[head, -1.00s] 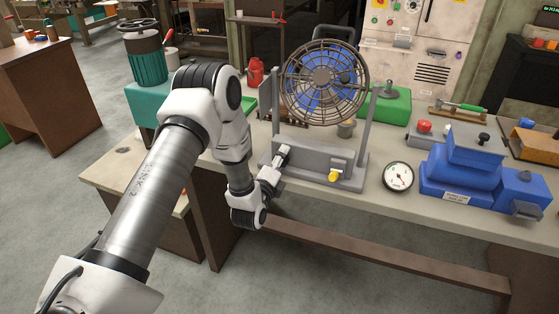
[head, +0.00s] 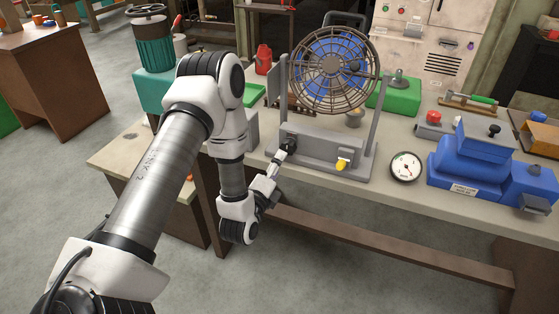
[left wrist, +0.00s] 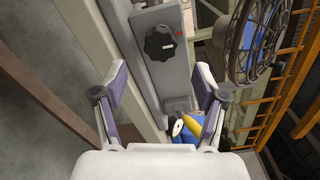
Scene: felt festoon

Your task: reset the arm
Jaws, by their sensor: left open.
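My left gripper (head: 281,156) is open and empty in front of the grey base (head: 325,157) of the fan (head: 333,68). In the left wrist view its two fingers (left wrist: 160,75) are spread wide with nothing between them. A black knob (head: 291,143) on the front of the base is just beyond the fingertips. It also shows in the left wrist view (left wrist: 160,43), apart from both fingers. My right gripper is out of view.
A round gauge (head: 405,167) and a blue machine (head: 470,165) stand to the right on the workbench (head: 395,197). A teal motor (head: 154,50) stands behind my arm. The floor before the bench is clear.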

